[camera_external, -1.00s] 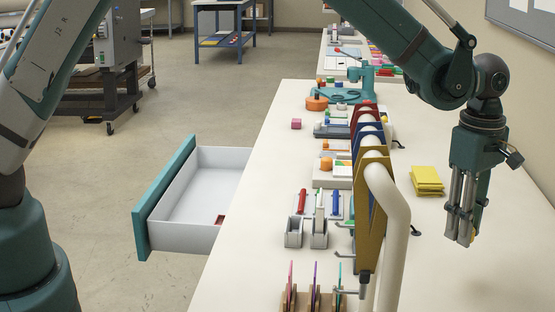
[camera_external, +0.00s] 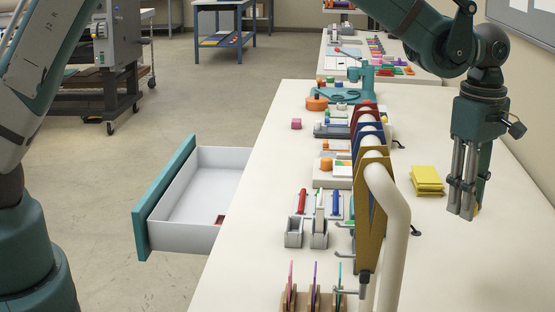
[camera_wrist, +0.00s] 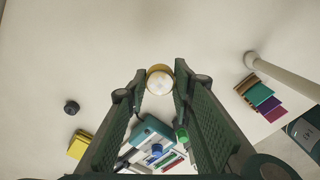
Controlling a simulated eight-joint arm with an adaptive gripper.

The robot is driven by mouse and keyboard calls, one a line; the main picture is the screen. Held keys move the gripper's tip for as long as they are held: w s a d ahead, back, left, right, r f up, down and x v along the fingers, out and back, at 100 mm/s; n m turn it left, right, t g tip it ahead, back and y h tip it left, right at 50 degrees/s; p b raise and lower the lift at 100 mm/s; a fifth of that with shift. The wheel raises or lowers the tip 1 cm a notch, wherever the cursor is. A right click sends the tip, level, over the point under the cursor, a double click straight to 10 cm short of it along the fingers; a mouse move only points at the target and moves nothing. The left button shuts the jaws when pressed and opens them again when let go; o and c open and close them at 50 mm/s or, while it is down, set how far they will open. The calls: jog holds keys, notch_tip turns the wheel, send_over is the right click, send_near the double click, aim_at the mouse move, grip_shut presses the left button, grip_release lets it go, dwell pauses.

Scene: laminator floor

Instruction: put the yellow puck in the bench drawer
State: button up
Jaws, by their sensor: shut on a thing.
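My gripper (camera_external: 463,211) points down above the right side of the bench, to the right of the yellow pad stack. It is shut on the yellow puck (camera_wrist: 160,79), which shows as a round yellow piece with a pale, shiny face between the fingertips in the wrist view. In the external view the fingers mostly hide the puck. The bench drawer (camera_external: 166,190) stands open at the left side of the bench, with a teal front and pale walls. A small red item (camera_external: 220,219) lies inside it near the bench edge.
A row of coloured upright boards (camera_external: 370,205) and a thick cream post (camera_external: 393,235) stand between my gripper and the drawer. A yellow pad stack (camera_external: 427,180) lies just left of the gripper.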

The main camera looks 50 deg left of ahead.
jog(key=w+a+n+b, duration=0.1)
jog(key=w+a+n, duration=0.1)
jog(key=w+a, duration=0.7)
jog(key=w+a+n, duration=0.2)
jog(key=w+a, duration=0.3)
jog(key=a, duration=0.7)
jog(key=w+a+n+b, duration=0.1)
jog(key=w+a+n, duration=0.15)
jog(key=a, duration=1.05)
jog(key=w+a+n+b, duration=0.1)
jog(key=w+a, duration=0.3)
jog(key=a, duration=1)
jog(key=n+b, duration=0.2)
jog(key=n, duration=0.5)
send_over(222, 185)
notch_tip(222, 185, down, 23)
jog(key=shift+r, duration=0.15)
jog(key=shift+a, duration=0.1)
jog(key=shift+f+b, duration=0.55)
jog(key=shift+f, duration=2.6)
